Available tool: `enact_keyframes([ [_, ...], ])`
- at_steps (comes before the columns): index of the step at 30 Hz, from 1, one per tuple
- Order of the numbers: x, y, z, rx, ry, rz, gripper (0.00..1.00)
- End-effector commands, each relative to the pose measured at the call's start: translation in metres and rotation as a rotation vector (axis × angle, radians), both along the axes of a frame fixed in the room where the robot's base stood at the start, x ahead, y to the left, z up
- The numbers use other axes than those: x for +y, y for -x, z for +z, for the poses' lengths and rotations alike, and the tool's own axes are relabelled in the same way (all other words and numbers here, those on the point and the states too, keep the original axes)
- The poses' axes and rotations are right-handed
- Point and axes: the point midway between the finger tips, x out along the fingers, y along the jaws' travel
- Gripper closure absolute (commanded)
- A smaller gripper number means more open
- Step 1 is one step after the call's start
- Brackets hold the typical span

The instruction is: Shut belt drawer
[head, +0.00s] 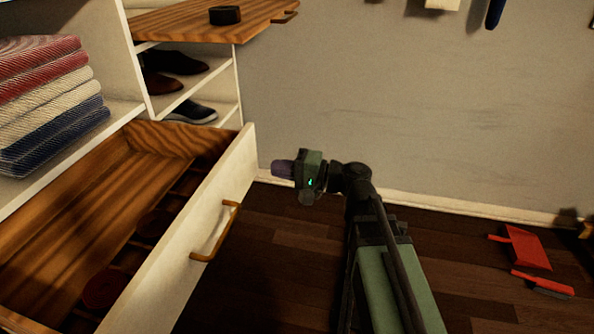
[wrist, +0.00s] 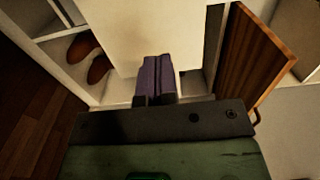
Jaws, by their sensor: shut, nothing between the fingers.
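The belt drawer (head: 185,235) is pulled out at the left in the head view, with a white front and a wooden inside. A curved brown handle (head: 217,232) is on its outer face. Dark coiled shapes (head: 103,288) lie in shadow inside it. My gripper (head: 281,168) is to the right of the drawer front's far end, apart from it in the picture, pointing left. Its purple fingers are together with nothing between them; they also show in the wrist view (wrist: 154,78), against a pale surface that I cannot identify for sure.
Folded towels (head: 50,100) lie on a shelf above the drawer. A wooden board (head: 205,20) with a black round item (head: 225,15) sticks out above shoe shelves (head: 190,112). A red dustpan (head: 525,246) and brush (head: 543,282) lie on the floor at right.

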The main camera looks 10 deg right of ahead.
Motion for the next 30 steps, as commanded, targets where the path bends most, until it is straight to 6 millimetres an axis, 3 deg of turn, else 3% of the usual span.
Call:
enact_keyframes([
  [6, 0.042, -0.019, 0.0, 0.0, 0.0, 0.003, 1.0],
  [12, 0.061, -0.027, 0.0, 0.0, 0.001, 0.001, 1.0],
  [30, 0.061, -0.035, 0.0, 0.0, 0.001, -0.018, 1.0],
])
